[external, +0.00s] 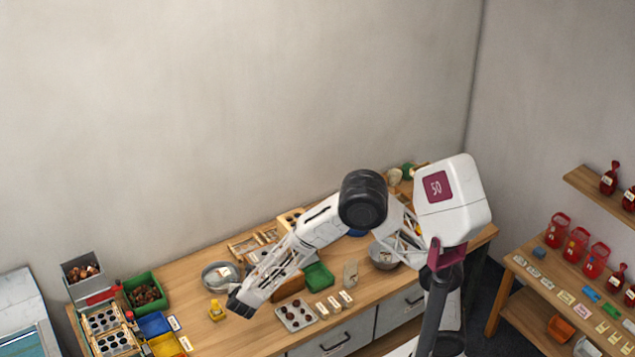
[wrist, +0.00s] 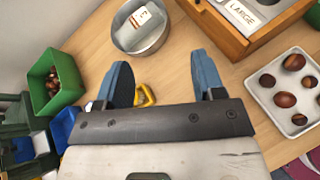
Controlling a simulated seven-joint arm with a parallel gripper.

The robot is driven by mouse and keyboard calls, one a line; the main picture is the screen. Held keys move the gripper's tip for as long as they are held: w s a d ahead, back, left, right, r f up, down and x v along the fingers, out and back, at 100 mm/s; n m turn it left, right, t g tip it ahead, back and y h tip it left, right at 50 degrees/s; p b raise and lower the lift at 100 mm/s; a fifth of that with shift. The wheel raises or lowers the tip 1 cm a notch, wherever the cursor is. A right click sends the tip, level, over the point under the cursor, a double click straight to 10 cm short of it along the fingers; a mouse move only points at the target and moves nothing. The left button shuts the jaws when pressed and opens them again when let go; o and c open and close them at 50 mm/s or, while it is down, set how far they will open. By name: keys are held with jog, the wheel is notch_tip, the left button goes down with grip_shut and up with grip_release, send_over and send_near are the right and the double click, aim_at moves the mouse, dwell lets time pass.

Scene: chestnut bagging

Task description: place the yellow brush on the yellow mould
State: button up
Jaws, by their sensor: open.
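A small yellow object (external: 216,310) stands on the wooden table, just left of my gripper (external: 238,303) in the external view. In the wrist view this yellow object (wrist: 149,94) shows as a loop-like shape between and beyond my fingers, partly hidden by the left finger. I cannot tell whether it is the yellow brush or the yellow mould, and I cannot make out the other one. My gripper (wrist: 163,78) is open, with two blue fingers apart and nothing visible held between them.
A metal bowl (wrist: 158,42) with a white labelled item lies beyond the fingers. A white tray (wrist: 255,88) of chestnuts and a wooden box (wrist: 228,38) marked LARGE are to the right. Green (external: 160,285), blue (external: 154,326) and yellow (external: 166,346) bins stand left.

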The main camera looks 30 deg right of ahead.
jog(key=s+d+r+m+g+h, duration=0.15)
jog(key=d+r+m, duration=0.35)
jog(key=d, duration=0.6)
jog(key=s+d+r+m+g, duration=0.3)
jog(key=d+r+m, duration=0.25)
jog(key=d, duration=0.55)
jog(key=s+d+r+m+g, duration=0.2)
jog(key=d+r+m+g, duration=0.15)
jog(key=d+r, duration=0.45)
jog(key=s+d+r+m+y, duration=0.2)
jog(key=s+d+m+y, duration=0.1)
jog(key=s+d+m, duration=0.4)
jog(key=s+d+r+m+g+y, duration=0.1)
jog(key=s+d+m, duration=0.7)
jog(key=s, duration=0.8)
jog(key=shift+d+r+y, duration=0.6)
jog(key=shift+d+y, duration=0.65)
jog(key=shift+d, duration=0.15)
